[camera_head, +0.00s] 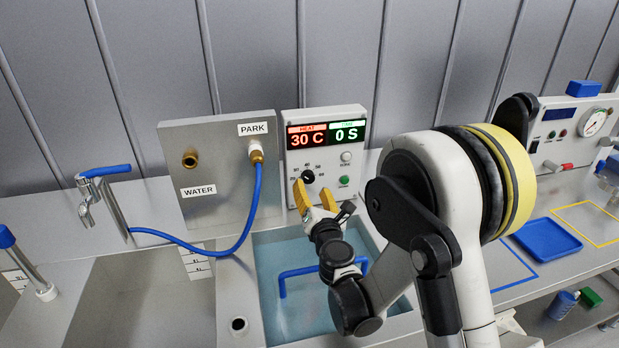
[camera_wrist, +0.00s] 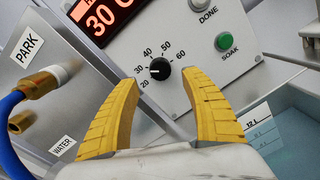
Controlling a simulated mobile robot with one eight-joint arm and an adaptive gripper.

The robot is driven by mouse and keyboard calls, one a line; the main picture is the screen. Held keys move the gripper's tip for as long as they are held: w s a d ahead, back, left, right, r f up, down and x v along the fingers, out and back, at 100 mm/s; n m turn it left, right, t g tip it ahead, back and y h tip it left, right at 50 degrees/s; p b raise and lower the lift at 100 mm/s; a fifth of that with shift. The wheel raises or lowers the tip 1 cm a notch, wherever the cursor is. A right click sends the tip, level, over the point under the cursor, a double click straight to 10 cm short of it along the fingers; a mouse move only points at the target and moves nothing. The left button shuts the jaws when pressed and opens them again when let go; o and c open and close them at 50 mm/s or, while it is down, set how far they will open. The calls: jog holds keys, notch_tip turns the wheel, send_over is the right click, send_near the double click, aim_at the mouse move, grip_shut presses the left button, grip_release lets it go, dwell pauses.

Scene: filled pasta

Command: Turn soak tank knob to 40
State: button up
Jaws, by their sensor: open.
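The soak tank knob (camera_head: 308,177) is a small black dial on the white control panel (camera_head: 332,150). In the wrist view the knob (camera_wrist: 160,69) has a printed scale from 20 to 60 around it, and its white mark points to the left side, toward the low numbers. The red heat display (camera_head: 307,137) reads 30 C and the green one (camera_head: 347,134) reads 0 S. My gripper (camera_head: 314,190) is open, its yellow fingers in front of the panel below the knob. In the wrist view its fingertips (camera_wrist: 159,78) stand on either side of the knob, apart from it.
A green SOAK button (camera_wrist: 223,40) and a DONE button (camera_wrist: 201,5) are right of the knob. The water-filled tank (camera_head: 290,260) lies below. A blue hose (camera_head: 245,225) runs to the PARK fitting at left. A blue tray (camera_head: 548,240) is at right.

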aim_at(308, 180)
jog(key=b+x, duration=0.1)
jog(key=x, duration=0.4)
jog(key=shift+c, duration=0.5)
grip_shut()
